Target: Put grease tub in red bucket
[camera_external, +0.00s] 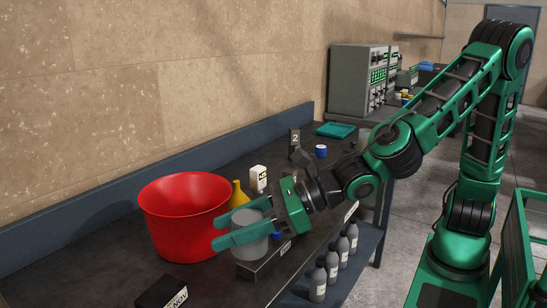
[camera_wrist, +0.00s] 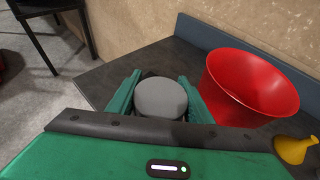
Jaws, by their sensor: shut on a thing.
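The red bucket (camera_external: 185,215) stands upright and open on the dark workbench in the external view. It also shows to the right of my gripper in the wrist view (camera_wrist: 250,85). The grease tub (camera_external: 250,235) is a grey cylinder held between my gripper's green fingers (camera_external: 232,233). In the wrist view the round grey top of the tub (camera_wrist: 161,98) sits between the two fingers. My gripper is shut on the tub, just right of the bucket and outside it. The tub's underside is hard to see, so I cannot tell whether it touches the bench.
A yellow funnel-like item (camera_external: 239,194) stands right behind the tub, beside the bucket. A white labelled container (camera_external: 258,178) is farther back. A black labelled box (camera_external: 163,293) lies at the front. Several grey bottles (camera_external: 332,262) stand on a lower shelf. The wall (camera_external: 150,90) runs behind the bench.

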